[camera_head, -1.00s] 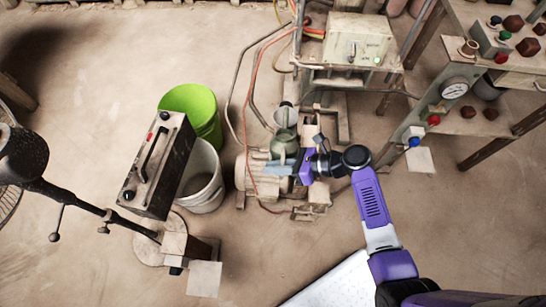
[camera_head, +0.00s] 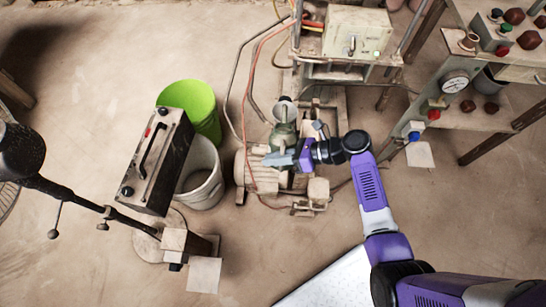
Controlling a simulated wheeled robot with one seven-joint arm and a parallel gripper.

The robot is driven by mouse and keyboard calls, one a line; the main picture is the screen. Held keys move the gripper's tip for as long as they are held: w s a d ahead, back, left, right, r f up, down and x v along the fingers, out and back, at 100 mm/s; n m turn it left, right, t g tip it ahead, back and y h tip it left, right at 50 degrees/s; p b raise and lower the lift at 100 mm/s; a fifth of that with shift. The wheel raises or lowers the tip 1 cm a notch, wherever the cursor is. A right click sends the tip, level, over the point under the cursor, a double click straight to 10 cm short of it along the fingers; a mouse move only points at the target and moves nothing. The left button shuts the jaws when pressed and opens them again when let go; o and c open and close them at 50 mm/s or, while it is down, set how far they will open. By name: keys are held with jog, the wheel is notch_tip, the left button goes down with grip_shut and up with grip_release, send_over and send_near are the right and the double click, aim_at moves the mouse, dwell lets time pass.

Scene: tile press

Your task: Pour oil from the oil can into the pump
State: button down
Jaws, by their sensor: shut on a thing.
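My gripper (camera_head: 281,158) is beside the pump, its grey fingers pointing left above the beige motor housing. It is shut on the small green oil can (camera_head: 284,133), which shows just beyond the fingers; its grip is partly hidden. The pump (camera_head: 248,172) is a beige motor unit on the floor frame. A pale funnel-like cup (camera_head: 285,112) with a dark inside stands just beyond the can, close to it. I cannot tell whether the can's spout touches the cup or whether oil flows.
A green bucket (camera_head: 203,105) and a whitish bucket (camera_head: 203,176) stand left of the pump, beside a dark box with a handle (camera_head: 157,162). A control box (camera_head: 357,33) and hoses are behind the pump. A shelf with a gauge (camera_head: 455,84) stands right. The front floor is mostly clear.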

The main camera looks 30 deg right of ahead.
jog(key=shift+w+d+r+m+g+y+p, duration=0.1)
jog(key=shift+w+r+m+g+y+p, duration=0.1)
jog(key=shift+r+p, duration=0.55)
jog(key=shift+w+d+r+m+g+y+p, duration=0.1)
jog(key=shift+r+m+p, duration=0.1)
jog(key=shift+r+p, duration=0.55)
dwell(0.4)
jog(key=shift+w+d+r+m+g+p, duration=0.15)
jog(key=shift+r+p, duration=0.25)
jog(key=shift+p, duration=0.25)
jog(key=shift+w+d+r+m+g+p, duration=0.15)
jog(key=shift+r+p, duration=0.25)
jog(key=shift+p, duration=0.25)
jog(key=shift+w+r+p, duration=0.1)
jog(key=shift+r+p, duration=0.15)
jog(key=shift+p, duration=0.15)
jog(key=shift+r, duration=0.15)
jog(key=shift+w+r+p, duration=0.1)
jog(key=shift+r+p, duration=0.05)
jog(key=shift+p, duration=0.3)
jog(key=shift+d+r, duration=0.1)
jog(key=shift+r, duration=0.05)
dwell(0.8)
jog(key=shift+w+d+r+m+y+p, duration=0.2)
jog(key=shift+r+m+y+p, duration=0.15)
jog(key=shift+p, duration=0.35)
jog(key=shift+r, duration=0.1)
dwell(0.6)
